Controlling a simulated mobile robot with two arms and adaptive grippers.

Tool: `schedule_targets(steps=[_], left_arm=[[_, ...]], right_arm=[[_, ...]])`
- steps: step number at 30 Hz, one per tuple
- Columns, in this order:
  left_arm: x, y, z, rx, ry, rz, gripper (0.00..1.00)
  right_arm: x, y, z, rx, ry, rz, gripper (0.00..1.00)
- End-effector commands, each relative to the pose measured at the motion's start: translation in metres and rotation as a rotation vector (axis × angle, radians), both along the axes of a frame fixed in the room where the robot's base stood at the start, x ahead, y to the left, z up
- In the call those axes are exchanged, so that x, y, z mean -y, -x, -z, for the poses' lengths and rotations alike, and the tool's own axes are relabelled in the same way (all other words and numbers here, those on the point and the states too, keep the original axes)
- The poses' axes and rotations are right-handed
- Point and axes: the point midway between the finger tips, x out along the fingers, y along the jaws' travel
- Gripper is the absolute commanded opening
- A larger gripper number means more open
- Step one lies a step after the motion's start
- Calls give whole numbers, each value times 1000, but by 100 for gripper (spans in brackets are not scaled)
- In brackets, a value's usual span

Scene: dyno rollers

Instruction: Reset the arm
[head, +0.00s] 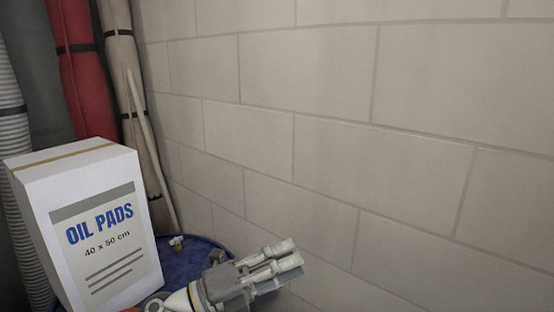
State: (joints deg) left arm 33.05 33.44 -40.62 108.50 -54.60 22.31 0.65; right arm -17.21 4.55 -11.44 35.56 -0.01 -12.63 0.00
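My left gripper (291,255) is at the bottom middle of the head view, in front of the block wall. Its grey fingers point right and slightly up and lie close to each other in this view. Nothing shows between them, but the angle hides whether they are open or shut. Part of my arm, with a white cone-shaped piece, shows behind it at the bottom edge. My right gripper is out of view.
A white box marked "OIL PADS" (95,225) stands on a blue round top (205,255), left of my gripper. A red roll (80,70), a beige roll (122,75) and a grey ribbed hose (12,95) stand behind it. A pale block wall (330,150) fills the right.

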Motion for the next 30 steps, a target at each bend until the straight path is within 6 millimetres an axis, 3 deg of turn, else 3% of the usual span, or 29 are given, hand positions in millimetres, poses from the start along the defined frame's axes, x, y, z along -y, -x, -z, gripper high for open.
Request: schedule_targets(steps=[4, 8, 11, 16, 20, 24, 30], left_arm=[[-26, -14, -8, -209, 290, -185, 30], [-65, -27, 8, -423, 504, -372, 30], [-99, -32, 38, -608, 642, -525, 30], [-155, -16, 115, -949, 817, -800, 30], [-188, 23, 184, -1229, 899, -1014, 30], [-209, 86, 250, -1523, 930, -1231, 30], [-219, 176, 304, -1846, 902, -1455, 30]], right_arm=[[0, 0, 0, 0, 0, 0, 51], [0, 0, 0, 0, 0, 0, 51], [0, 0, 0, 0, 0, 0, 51], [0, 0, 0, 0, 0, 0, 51], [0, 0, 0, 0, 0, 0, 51], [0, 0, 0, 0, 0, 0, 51], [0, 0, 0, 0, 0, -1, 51]])
